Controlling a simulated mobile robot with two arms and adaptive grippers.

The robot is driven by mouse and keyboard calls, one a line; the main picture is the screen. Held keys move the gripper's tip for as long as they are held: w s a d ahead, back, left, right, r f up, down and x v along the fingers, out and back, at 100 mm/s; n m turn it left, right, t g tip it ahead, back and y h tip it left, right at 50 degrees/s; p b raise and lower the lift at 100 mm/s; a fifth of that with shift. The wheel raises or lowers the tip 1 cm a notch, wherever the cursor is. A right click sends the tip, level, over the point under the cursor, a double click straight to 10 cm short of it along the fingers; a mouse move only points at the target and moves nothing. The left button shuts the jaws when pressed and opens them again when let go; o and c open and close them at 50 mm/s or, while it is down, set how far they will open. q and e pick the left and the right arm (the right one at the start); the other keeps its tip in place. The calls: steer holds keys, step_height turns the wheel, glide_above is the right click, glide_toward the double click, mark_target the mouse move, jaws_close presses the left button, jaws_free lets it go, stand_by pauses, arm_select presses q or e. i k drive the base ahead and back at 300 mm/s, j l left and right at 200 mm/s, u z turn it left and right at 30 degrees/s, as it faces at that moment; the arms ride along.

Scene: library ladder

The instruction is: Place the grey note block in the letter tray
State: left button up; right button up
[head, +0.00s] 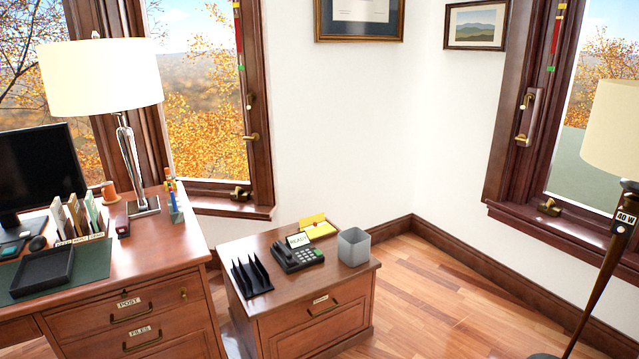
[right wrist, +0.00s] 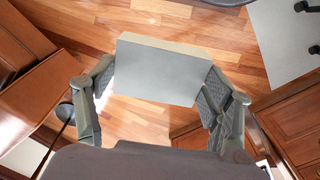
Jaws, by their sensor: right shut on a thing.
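In the right wrist view my right gripper (right wrist: 158,80) is shut on the grey note block (right wrist: 162,70), with one finger against each side. The block has a flat grey face and a paler tan edge along its top. Wooden floor shows behind it. The black letter tray (head: 42,273) lies on the desk's dark green mat at the left of the head view; it is shallow and looks empty. Neither gripper shows in the head view, so the block's distance from the tray cannot be told. My left gripper is out of view.
The desk (head: 170,246) also bears a lamp (head: 128,150), an upright file sorter (head: 78,220) behind the tray, a monitor (head: 40,172) and a mouse (head: 37,243). A low cabinet (head: 318,325) holds a phone (head: 298,256), black rack (head: 250,278) and grey bin (head: 353,247).

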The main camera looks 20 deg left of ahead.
mark_target(45, 269)
steer(key=i+u, duration=0.25)
steer(key=u, duration=0.15)
steer(key=i+u, duration=0.25)
steer(key=u, duration=0.2)
steer(key=i+u, duration=0.4)
steer(key=i+l+u, duration=0.1)
steer(key=u, duration=0.3)
steer(key=i+l+u, duration=0.2)
steer(key=l+u, duration=0.25)
steer(key=j, duration=0.1)
